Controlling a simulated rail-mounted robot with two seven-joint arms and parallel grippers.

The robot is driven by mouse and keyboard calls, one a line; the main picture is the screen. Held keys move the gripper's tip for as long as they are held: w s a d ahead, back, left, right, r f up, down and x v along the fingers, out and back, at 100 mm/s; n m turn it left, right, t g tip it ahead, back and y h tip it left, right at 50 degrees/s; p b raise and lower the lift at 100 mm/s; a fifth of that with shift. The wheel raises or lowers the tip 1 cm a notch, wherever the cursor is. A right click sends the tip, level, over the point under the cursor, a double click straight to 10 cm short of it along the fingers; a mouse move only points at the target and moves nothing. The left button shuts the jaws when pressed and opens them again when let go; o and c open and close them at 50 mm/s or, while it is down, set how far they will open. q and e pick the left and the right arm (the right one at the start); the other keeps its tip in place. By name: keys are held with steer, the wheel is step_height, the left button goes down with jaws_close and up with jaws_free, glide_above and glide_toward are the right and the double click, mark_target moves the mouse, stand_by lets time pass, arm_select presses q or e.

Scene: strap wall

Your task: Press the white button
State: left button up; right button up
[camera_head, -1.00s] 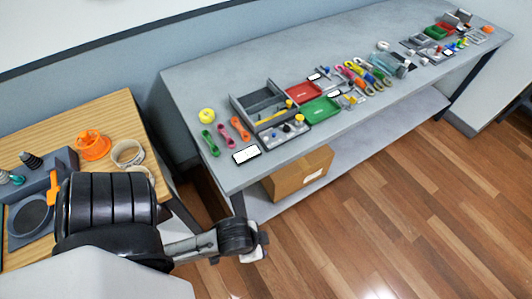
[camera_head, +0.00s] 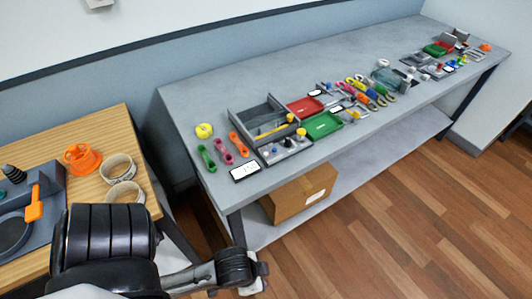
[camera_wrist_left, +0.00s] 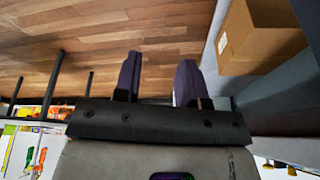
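A grey panel (camera_head: 285,149) with several small knobs or buttons sits on the grey bench in the head view, in front of the grey bin. The parts on it are too small to tell for sure which is a white button. My left arm reaches in low at the lower left of the head view, its end beside the bench's near leg and below the top. In the left wrist view my left gripper (camera_wrist_left: 157,62) has its two dark fingers apart with nothing between them. My right gripper is out of view.
The grey bench (camera_head: 210,85) carries a grey bin, a red tray (camera_head: 305,107), a green tray (camera_head: 322,124) and several tools. A cardboard box (camera_head: 300,195) stands on its lower shelf. A wooden table (camera_head: 85,130) is at the left. Open floor lies at the right.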

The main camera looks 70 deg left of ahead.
arm_select(q)
jaws_close()
stand_by(1.5)
